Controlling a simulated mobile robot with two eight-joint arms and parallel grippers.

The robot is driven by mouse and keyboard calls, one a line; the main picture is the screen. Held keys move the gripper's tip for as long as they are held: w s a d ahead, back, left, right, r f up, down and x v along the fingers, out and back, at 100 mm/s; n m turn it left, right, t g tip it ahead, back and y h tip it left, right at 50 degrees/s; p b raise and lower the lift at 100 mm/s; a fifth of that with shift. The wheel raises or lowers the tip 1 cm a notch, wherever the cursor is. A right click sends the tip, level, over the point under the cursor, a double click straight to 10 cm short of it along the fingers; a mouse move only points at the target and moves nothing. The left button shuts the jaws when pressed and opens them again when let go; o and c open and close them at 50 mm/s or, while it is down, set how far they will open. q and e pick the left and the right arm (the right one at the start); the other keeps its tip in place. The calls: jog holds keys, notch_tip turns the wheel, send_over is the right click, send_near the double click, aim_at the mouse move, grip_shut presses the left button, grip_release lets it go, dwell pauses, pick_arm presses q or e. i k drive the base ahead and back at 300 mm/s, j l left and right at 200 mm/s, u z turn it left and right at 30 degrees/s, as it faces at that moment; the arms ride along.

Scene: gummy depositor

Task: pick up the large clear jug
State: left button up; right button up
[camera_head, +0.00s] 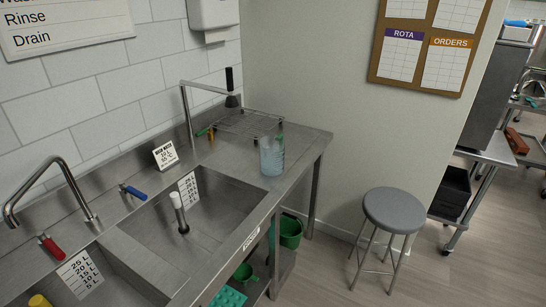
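The large clear jug (272,156) stands upright on the steel counter, at the right end of the sink unit. It looks translucent and pale blue, and its front side faces the right-hand basin's far corner. A wire rack lies just behind it. Neither of my grippers shows in the head view, so nothing is seen touching the jug.
A wire rack (247,124) and spray arm are behind.

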aim_at(271, 148)
jog(key=i+l+u, duration=0.2)
jog(key=u, duration=0.55)
jog(key=i+l+u, duration=0.15)
jog(key=l, duration=0.15)
jog(key=i+l+u, duration=0.2)
jog(key=l, duration=0.15)
jog(key=l+u, duration=0.15)
jog(key=l, duration=0.2)
jog(key=i, duration=0.05)
